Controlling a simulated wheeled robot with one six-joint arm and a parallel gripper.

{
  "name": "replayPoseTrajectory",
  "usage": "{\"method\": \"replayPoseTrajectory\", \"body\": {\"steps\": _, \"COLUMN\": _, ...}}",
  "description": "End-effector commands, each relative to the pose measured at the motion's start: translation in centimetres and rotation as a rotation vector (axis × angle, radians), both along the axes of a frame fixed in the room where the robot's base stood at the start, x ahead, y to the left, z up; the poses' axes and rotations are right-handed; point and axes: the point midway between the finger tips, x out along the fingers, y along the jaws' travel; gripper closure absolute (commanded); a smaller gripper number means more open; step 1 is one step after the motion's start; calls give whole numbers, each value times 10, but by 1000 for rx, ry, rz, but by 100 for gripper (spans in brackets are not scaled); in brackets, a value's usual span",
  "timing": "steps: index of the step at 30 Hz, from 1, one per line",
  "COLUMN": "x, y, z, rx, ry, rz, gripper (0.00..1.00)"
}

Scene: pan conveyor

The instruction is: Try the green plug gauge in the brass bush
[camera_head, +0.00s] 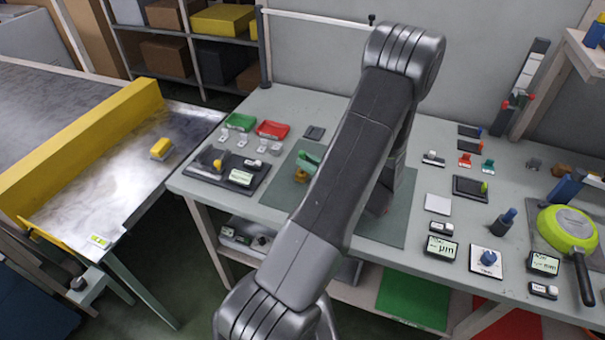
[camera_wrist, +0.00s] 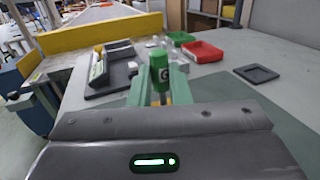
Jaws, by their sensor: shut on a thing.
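The green plug gauge (camera_wrist: 159,66), marked with a white G, stands upright in the middle of the wrist view. Its grey metal shank shows below the green handle. My gripper (camera_wrist: 160,96) is shut on it, with pale green finger parts around the shank. The gauge's lower end is hidden by my gripper. In the head view my arm covers much of this spot; pale green parts (camera_head: 308,161) show at the arm's left edge. The brass bush (camera_head: 301,175) shows just below them. Whether the gauge is in the bush or only above it, I cannot tell.
A dark tray (camera_head: 258,188) with a display lies left of the bush. Green (camera_head: 240,121) and red (camera_head: 272,129) bins stand behind. A conveyor (camera_head: 75,190) with a yellow guard runs at the left. Gauges, displays and a green pan (camera_head: 567,229) crowd the right of the bench.

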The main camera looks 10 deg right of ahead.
Motion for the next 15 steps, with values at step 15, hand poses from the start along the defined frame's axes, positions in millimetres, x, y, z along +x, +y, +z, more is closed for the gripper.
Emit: {"method": "replayPoseTrajectory", "body": {"steps": 15, "x": 0, "y": 0, "z": 23, "rx": 0, "ry": 0, "rz": 0, "gripper": 100}}
